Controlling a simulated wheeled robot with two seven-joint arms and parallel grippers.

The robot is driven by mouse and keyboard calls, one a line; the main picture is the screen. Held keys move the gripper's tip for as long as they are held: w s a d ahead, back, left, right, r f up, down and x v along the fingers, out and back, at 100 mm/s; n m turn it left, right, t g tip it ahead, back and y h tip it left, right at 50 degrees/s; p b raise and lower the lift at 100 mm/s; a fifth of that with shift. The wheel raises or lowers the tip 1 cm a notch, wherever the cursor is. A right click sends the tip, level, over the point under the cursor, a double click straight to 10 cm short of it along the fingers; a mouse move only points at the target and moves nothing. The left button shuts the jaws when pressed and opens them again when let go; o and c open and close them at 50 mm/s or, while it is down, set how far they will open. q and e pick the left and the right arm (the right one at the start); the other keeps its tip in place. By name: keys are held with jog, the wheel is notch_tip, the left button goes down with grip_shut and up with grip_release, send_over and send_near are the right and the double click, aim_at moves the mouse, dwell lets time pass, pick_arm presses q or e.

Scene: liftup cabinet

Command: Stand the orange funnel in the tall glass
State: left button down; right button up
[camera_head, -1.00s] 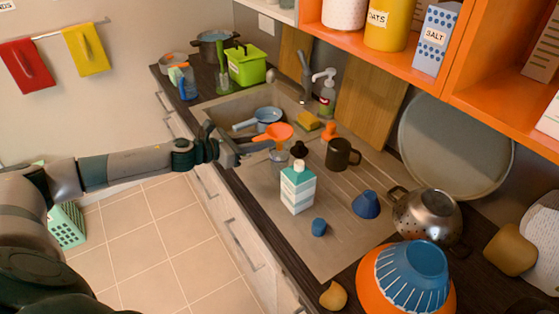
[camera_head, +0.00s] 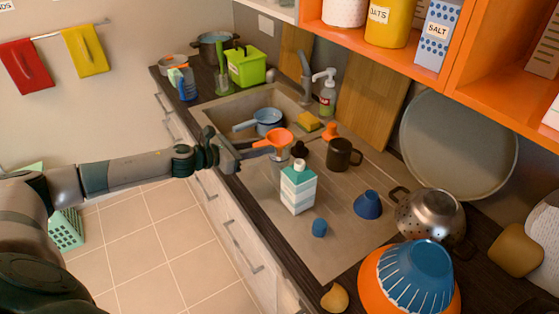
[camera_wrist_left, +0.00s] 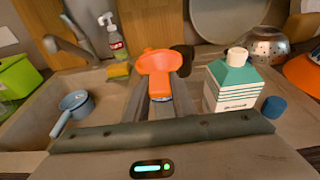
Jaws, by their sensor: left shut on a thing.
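The orange funnel (camera_head: 279,138) is in my left gripper (camera_head: 252,147), which is shut on its handle side. The funnel's wide mouth faces up, over the counter's drainboard beside the sink. The wrist view shows the orange funnel (camera_wrist_left: 157,62) between the fingers of the left gripper (camera_wrist_left: 161,98). The tall glass (camera_head: 275,168) is clear and faint; it stands just below the funnel in the head view. Whether the spout is inside the glass or above it, I cannot tell. My right gripper is not in view.
A teal and white carton (camera_head: 298,190) stands close to the right of the glass, with a dark mug (camera_head: 341,154) behind. The sink holds a blue pan (camera_head: 267,118).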

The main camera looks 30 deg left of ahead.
pick_arm(q)
jog(key=shift+f, duration=0.3)
jog(key=c, duration=1.4)
grip_release()
jog(key=shift+r, duration=0.1)
jog(key=shift+r+p, duration=2.7)
jog(key=shift+r, duration=0.25)
jog(key=shift+s+f, duration=0.1)
jog(key=shift+s, duration=0.05)
